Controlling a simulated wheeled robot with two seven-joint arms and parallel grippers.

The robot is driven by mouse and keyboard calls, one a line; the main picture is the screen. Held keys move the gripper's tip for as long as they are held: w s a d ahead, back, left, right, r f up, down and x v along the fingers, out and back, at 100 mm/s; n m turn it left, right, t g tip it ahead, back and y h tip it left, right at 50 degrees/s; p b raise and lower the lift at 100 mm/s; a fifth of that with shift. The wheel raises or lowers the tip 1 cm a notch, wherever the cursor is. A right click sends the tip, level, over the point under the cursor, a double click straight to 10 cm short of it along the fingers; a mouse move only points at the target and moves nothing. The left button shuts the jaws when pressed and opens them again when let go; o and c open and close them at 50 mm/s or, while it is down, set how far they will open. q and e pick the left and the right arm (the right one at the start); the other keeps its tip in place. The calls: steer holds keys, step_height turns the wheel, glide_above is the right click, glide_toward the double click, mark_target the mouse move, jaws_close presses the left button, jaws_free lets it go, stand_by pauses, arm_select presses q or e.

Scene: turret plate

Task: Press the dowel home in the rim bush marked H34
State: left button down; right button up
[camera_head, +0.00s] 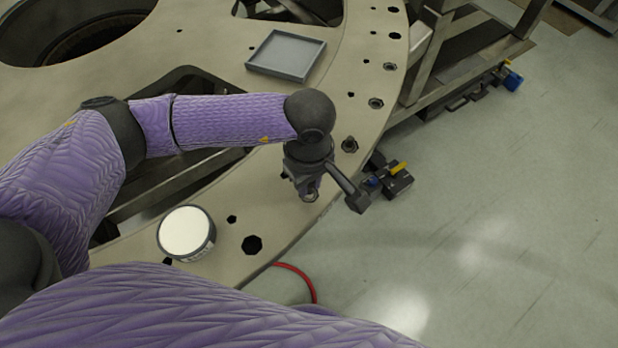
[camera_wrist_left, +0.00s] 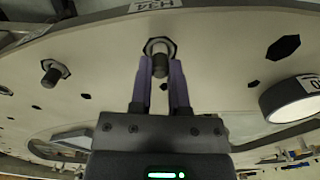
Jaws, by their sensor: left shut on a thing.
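My left gripper (camera_head: 309,192) reaches down to the rim of the beige turret plate (camera_head: 272,215), and its fingers hide most of what they hold. In the left wrist view the gripper (camera_wrist_left: 161,80) is shut on a dark dowel (camera_wrist_left: 160,66). The dowel is at the ringed rim bush (camera_wrist_left: 157,46); how deep it sits I cannot tell. A label reading H34 (camera_wrist_left: 155,5) lies beyond this bush, on the plate's edge. My right gripper is in neither view.
A round white-topped tin (camera_head: 186,232) stands on the plate left of the gripper. A grey tray (camera_head: 286,55) lies farther back. Another bush (camera_head: 349,145) and open holes line the rim. A dark device with a yellow part (camera_head: 398,178) is beyond the edge.

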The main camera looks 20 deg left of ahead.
arm_select(q)
steer(key=shift+f+b, duration=0.4)
steer(key=shift+f, duration=0.05)
stand_by(0.6)
steer(key=c, duration=0.7)
jaws_free()
step_height(320, 180, up, 7)
steer(key=p, duration=0.5)
steer(key=shift+r, duration=0.15)
